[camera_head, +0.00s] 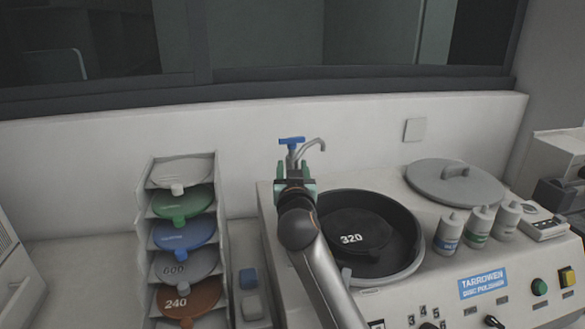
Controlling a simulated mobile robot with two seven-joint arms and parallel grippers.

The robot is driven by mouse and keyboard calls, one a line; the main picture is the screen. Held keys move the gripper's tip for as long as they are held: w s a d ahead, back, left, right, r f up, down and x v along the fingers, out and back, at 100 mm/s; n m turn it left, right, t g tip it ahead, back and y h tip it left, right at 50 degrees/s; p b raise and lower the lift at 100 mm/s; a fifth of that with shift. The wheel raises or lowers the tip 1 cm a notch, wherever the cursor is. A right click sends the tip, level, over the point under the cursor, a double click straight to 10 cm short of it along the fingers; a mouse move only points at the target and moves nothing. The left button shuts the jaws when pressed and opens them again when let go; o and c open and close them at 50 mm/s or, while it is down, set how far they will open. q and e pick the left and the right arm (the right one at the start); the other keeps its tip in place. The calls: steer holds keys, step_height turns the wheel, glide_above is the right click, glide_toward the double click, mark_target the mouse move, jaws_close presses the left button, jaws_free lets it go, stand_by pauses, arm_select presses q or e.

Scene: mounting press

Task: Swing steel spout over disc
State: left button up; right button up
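The steel spout (314,144) is a thin curved tube on a tap behind the polisher bowl, its tip pointing right. A blue lever handle (291,141) tops the tap. The black disc (368,227) marked 320 lies inside the round dark bowl (407,212), in front and to the right of the spout. My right gripper (294,171), with green fingertips, is just below the handle. Its fingers are apart, one to each side of the tap's post in this view; contact is hard to see. The lower tap is hidden by the gripper. My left gripper is out of view.
A rack (145,205) of coloured discs stands left of the polisher. A grey lid (456,185) and several bottles (478,224) are right of the bowl. The control panel (500,300) runs along the front. A white wall (250,130) stands close behind the tap.

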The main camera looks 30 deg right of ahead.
jaws_close()
stand_by(1.1)
